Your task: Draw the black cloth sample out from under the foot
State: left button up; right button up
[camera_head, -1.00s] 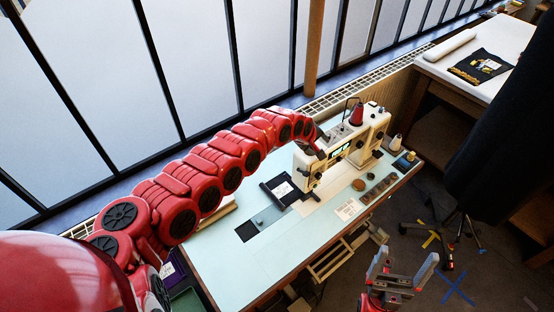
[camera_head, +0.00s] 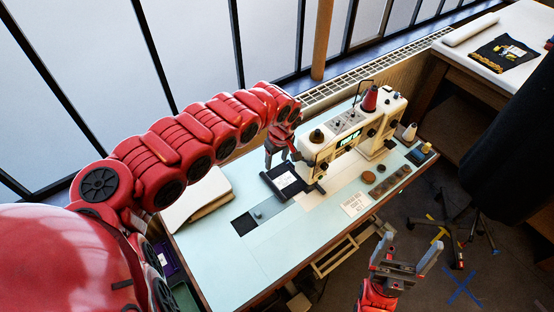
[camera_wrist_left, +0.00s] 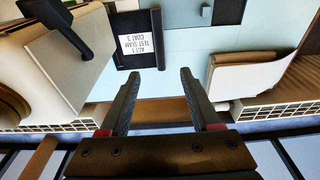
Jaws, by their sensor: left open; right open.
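The black cloth sample (camera_head: 275,179) with a white label lies flat on the pale table, its right end at the sewing machine (camera_head: 318,152). In the left wrist view the cloth (camera_wrist_left: 125,23) shows its label, upside down. The foot itself is hard to make out under the machine's head, so I cannot tell how far the cloth reaches beneath it. My left gripper (camera_head: 281,161) is open and empty at the cloth's far side, left of the machine head; its fingertips (camera_wrist_left: 160,71) point toward the cloth's edge. My right gripper (camera_head: 411,244) is open and empty, off the table's front edge.
A dark square (camera_head: 243,225) with a small grey block (camera_head: 258,213) lies left of the cloth. A pale folded stack (camera_head: 203,192) is at the table's left. A white card (camera_head: 355,204) and round brown pieces lie in front of the machine. The front-left tabletop is clear.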

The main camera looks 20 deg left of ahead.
pick_arm(q)
jog(key=f, duration=0.1)
jog(key=b, duration=0.4)
send_near(272, 185)
jog(key=f, duration=0.7)
jog(key=shift+w+a, duration=0.3)
jog(key=shift+w, duration=0.1)
jog(key=shift+a+f, duration=0.2)
jog(key=shift+f, duration=0.55)
jog(key=shift+w, duration=0.1)
grip_shut()
